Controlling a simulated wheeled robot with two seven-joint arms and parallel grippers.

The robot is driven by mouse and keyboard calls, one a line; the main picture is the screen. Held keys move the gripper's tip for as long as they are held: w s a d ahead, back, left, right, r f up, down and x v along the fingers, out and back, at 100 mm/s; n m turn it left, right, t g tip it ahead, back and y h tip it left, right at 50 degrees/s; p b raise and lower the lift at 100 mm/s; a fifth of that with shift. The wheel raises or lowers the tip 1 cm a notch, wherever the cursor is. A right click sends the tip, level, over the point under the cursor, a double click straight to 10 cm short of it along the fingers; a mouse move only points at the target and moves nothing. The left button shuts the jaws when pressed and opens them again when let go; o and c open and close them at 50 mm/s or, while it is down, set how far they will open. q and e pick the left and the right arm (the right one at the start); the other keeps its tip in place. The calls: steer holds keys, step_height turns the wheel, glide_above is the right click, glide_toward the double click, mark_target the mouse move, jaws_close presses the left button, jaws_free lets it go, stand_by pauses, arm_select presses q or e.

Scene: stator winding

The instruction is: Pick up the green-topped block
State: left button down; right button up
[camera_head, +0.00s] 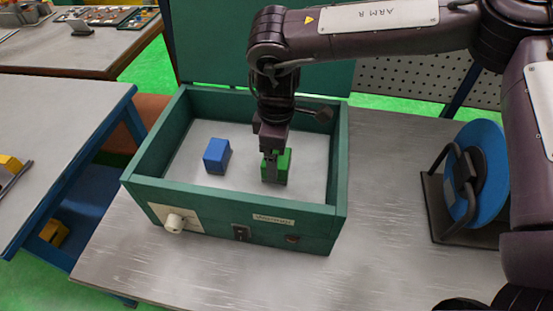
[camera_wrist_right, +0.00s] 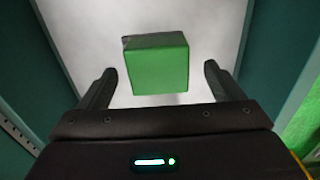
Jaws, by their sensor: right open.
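The green-topped block (camera_head: 284,167) stands on the pale floor of the green open box (camera_head: 240,205), right of its middle. My right gripper (camera_head: 271,172) points down into the box over this block and hides part of it. In the right wrist view the block (camera_wrist_right: 156,65) shows ahead of my right gripper (camera_wrist_right: 159,85), between the lines of its two spread fingers, with a gap on each side. The gripper is open and empty. Whether the fingertips are level with the block is hard to tell. My left gripper is not in view.
A blue block (camera_head: 216,156) lies in the box, left of the green-topped one. The box walls stand close around, and its raised lid (camera_head: 210,50) is at the back. A blue disc on a stand (camera_head: 478,172) is at the right. The table front is clear.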

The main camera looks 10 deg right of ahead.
step_height(320, 180, down, 3)
steer(key=shift+w+f+p, duration=0.15)
steer(key=shift+p, duration=0.3)
steer(key=shift+f, duration=0.1)
steer(key=c, duration=1.2)
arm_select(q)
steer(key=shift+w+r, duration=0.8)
arm_select(e)
steer(key=shift+c, duration=0.5)
